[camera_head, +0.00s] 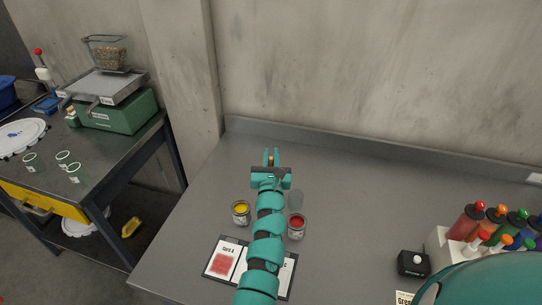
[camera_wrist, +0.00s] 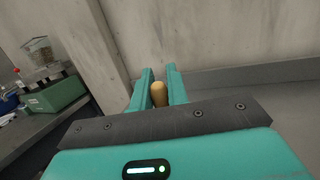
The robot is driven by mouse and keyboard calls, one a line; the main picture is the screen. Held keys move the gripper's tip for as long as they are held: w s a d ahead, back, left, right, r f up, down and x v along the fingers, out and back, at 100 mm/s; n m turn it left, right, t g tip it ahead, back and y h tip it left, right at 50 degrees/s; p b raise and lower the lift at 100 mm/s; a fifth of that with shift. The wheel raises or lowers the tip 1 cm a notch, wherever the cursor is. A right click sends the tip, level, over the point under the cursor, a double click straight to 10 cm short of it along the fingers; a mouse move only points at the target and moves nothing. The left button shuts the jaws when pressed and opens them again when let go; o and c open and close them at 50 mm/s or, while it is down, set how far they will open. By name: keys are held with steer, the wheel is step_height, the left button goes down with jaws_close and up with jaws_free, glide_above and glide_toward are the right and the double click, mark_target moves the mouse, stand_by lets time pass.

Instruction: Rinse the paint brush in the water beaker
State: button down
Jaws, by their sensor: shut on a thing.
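My gripper (camera_head: 271,158) reaches out over the grey bench, beyond the paint jars. It is shut on the paint brush, whose tan wooden handle end (camera_wrist: 158,94) shows between the two teal fingers in the wrist view. The brush's bristles are hidden. A clear beaker (camera_head: 296,199) stands on the bench, just right of my arm and nearer than the gripper; my arm partly covers that area. A jar of yellow paint (camera_head: 241,211) is left of my arm, and a jar of red paint (camera_head: 297,226) is right of it.
A card with a red swatch (camera_head: 222,264) lies under my arm. A black box with a knob (camera_head: 412,263) and a rack of coloured bottles (camera_head: 446,242) stand at the right. A side table at the left holds a green scale (camera_head: 118,110). The bench's right middle is clear.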

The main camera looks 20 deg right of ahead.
steer(key=shift+r, duration=0.1)
step_height(320, 180, up, 3)
steer(key=p, duration=0.3)
stand_by(0.7)
